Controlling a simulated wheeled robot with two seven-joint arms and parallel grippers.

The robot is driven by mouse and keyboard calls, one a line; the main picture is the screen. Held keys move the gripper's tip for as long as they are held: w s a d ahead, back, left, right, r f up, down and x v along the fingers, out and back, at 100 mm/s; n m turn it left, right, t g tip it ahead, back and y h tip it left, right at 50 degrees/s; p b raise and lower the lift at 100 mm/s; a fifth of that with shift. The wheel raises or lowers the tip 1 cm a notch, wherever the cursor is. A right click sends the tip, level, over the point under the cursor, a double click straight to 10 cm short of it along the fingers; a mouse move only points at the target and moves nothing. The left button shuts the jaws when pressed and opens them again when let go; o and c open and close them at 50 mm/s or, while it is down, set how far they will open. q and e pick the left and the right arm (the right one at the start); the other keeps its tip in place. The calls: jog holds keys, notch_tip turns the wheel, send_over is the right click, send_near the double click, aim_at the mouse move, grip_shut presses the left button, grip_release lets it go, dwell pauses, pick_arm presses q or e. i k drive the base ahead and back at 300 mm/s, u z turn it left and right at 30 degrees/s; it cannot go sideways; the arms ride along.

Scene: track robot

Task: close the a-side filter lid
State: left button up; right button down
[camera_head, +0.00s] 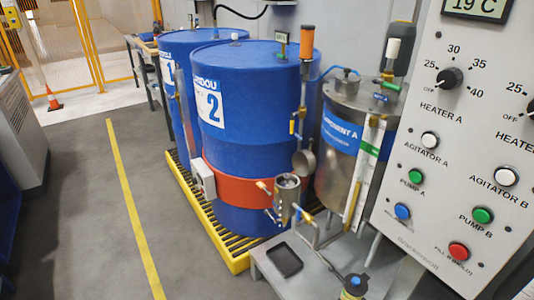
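A small steel filter pot (286,197) with blue and orange valve handles stands in front of the blue drum numbered 2 (240,130). Its top looks open, with a dark inside. A round grey metal disc (304,163), which looks like its lid, stands raised and tilted behind and to the right of the pot, apart from the rim. Whether a hinge joins the two is too small to tell. The steel tank labelled Component A (348,140) stands to the right. Neither of my grippers is in view.
A grey control panel (450,140) with knobs and buttons fills the right. A grey metal stand (330,260) at the front holds a black tray (285,260) and a blue-capped bottle (353,287). The drums stand on a yellow-edged pallet (232,254).

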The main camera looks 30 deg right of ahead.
aim_at(304, 162)
jog(key=u, duration=1.4)
jog(key=i, duration=0.3)
jog(key=z, duration=1)
jog(key=i, duration=1.15)
jog(key=z, duration=0.95)
